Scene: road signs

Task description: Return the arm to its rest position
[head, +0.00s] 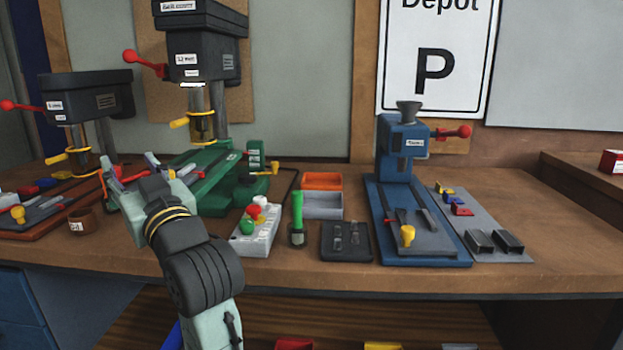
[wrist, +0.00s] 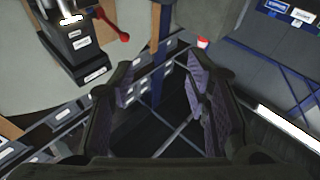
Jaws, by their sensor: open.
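My gripper (head: 129,177) is at the left in the head view, in front of the two dark drill presses and above the bench. The arm reaches up to it from the bottom of the picture. In the wrist view my gripper (wrist: 165,100) shows its two dark fingers spread apart with nothing between them. It is open and empty. Part of the bench behind the arm and gripper is hidden.
Drill presses (head: 200,50) stand behind and left of my gripper. The bench's right end is mostly clear.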

